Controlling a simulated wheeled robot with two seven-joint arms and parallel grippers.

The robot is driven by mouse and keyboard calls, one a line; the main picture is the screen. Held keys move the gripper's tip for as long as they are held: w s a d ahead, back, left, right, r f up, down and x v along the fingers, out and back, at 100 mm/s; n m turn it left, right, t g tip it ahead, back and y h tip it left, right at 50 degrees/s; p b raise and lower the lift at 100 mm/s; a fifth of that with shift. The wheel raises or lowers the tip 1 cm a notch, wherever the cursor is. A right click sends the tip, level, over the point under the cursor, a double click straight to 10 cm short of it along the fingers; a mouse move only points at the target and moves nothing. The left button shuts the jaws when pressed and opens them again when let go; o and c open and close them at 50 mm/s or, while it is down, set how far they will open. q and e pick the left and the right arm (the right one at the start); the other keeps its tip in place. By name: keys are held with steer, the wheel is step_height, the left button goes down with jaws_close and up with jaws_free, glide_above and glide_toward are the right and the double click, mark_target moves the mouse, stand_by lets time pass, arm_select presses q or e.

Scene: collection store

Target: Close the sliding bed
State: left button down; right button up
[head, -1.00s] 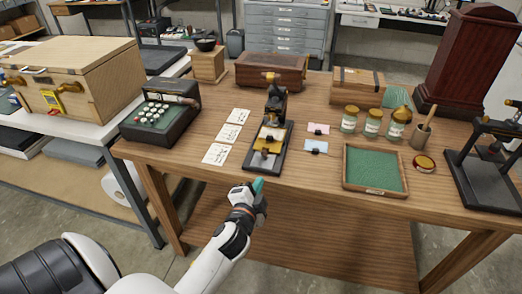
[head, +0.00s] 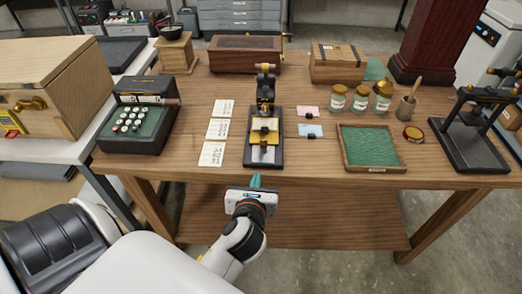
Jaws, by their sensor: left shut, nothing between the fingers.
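A small dark press-like device with a black base and brass parts stands on the wooden table, and its sliding bed (head: 264,153) lies at the near end of the base, toward me. A yellow brass plate (head: 265,131) sits on the base just behind the bright bed part. My left gripper (head: 255,181) is shut and empty, with teal fingertips. It is just in front of the table's near edge, below the device's front end in the picture, and appears apart from it. My right gripper is not in view.
White cards (head: 217,129) lie left of the device, beside a black keyed machine (head: 143,116). Small pink and blue cards and a green-lined tray (head: 346,158) are on the right. Jars (head: 337,98) and a black frame press (head: 470,135) stand farther right.

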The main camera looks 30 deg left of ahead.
arm_select(q)
glide_toward(262, 139)
steer(key=w+f, duration=0.2)
steer(key=f, duration=0.1)
steer(key=shift+w+a+f+p, duration=0.1)
steer(key=shift+w+a+p, duration=0.2)
steer(key=shift+w+a, duration=0.3)
steer(key=shift+w, duration=0.15)
steer(key=shift+w+a, duration=0.2)
steer(key=shift+w, duration=0.15)
steer(key=w+a+p, duration=0.1)
steer(key=w+a, duration=0.1)
steer(key=shift+w+p, duration=0.35)
steer(key=shift+w, duration=0.05)
steer(key=shift+r, duration=0.2)
